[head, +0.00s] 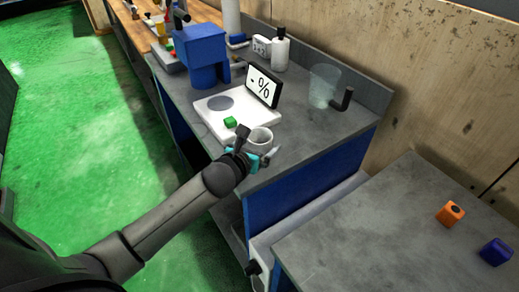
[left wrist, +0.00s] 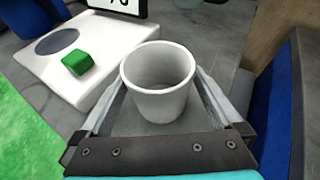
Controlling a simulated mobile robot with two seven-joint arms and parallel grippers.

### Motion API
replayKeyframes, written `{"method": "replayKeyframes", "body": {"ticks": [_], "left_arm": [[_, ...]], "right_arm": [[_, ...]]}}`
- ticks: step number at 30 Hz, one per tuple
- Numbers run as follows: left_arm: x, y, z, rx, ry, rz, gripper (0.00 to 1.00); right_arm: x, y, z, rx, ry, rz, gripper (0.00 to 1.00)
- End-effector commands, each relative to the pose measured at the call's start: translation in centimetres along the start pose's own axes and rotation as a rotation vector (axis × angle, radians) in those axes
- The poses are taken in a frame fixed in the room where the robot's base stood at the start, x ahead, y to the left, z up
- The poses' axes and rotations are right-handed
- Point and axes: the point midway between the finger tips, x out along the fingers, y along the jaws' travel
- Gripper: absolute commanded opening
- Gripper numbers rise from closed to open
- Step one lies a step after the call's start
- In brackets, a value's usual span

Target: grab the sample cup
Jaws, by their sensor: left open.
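The sample cup (left wrist: 158,98) is a small, empty-looking white cup standing upright on the grey counter. In the head view the cup (head: 260,138) sits near the counter's front corner, beside the white scale. My left gripper (head: 258,154) is at the cup, partly hidden by my own wrist. In the left wrist view my left gripper (left wrist: 158,108) is open, with one finger on each side of the cup. I cannot tell whether the fingers touch it. My right gripper is not in view.
A white scale (head: 209,109) with a green block (head: 230,122) and a display (head: 263,86) stands close to the cup. A blue device (head: 201,50), a bottle (head: 280,50) and a clear beaker (head: 323,86) are farther back. A lower grey table (head: 380,235) holds orange and blue blocks.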

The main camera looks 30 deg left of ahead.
Motion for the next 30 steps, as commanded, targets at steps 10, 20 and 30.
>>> {"method": "replayKeyframes", "body": {"ticks": [10, 20, 30], "left_arm": [[0.1, 0.01, 0.01, 0.0, 0.0, 0.0, 0.89], [0.09, 0.02, -0.01, 0.0, 0.001, 0.0, 0.52], [0.08, 0.02, 0.01, 0.001, 0.0, 0.0, 0.17]], "right_arm": [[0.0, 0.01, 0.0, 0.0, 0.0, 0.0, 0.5], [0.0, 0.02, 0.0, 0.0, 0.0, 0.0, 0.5], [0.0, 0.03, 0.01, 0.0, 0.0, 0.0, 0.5]]}}
